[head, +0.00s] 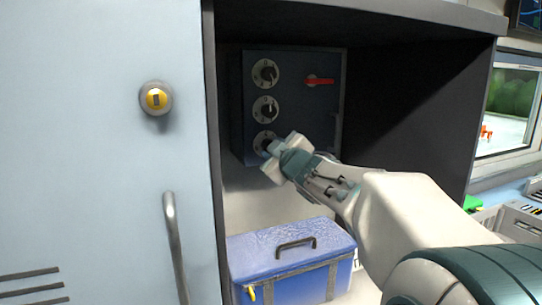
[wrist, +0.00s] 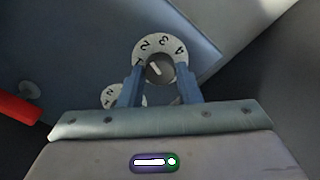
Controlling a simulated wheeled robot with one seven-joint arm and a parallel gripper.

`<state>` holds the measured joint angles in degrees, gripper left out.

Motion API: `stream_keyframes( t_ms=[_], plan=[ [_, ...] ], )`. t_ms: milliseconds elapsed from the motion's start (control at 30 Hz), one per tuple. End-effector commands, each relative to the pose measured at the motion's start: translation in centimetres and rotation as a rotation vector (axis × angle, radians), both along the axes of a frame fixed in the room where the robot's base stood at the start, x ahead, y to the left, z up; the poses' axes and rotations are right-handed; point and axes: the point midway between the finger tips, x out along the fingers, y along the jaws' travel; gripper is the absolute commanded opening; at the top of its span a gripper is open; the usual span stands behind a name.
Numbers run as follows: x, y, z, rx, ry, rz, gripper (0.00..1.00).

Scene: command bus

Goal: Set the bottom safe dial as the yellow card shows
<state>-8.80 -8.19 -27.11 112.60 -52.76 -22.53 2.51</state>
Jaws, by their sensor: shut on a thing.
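The dark safe (head: 295,100) sits inside an open cabinet and has three round dials in a column. The bottom dial (head: 261,138) is partly hidden by my gripper (head: 270,151) in the head view. In the wrist view the bottom dial (wrist: 145,43) has a pale numbered ring and a dark knob (wrist: 160,70) with a white mark pointing to the upper left of the picture. The fingers of my gripper (wrist: 160,78) stand on both sides of the knob and are shut on it. I see no yellow card in either view.
The top dial (head: 264,74) and middle dial (head: 265,109) are above, with a red handle (head: 319,81) to their right. A blue box (head: 290,255) stands below the safe. The cabinet's right wall (head: 420,110) is close to my arm. A door (head: 100,190) fills the left.

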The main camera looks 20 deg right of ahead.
Motion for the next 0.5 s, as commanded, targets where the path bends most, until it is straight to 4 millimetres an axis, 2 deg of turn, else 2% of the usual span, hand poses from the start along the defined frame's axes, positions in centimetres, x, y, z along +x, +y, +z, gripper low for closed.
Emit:
stream_keyframes(
  t_ms=[200, 500],
  plan=[
    [0.01, 0.03, 0.07, -0.101, -0.003, 0.001, 0.08],
    [0.01, 0.05, 0.14, -0.153, -0.002, 0.001, 0.08]
  ],
)
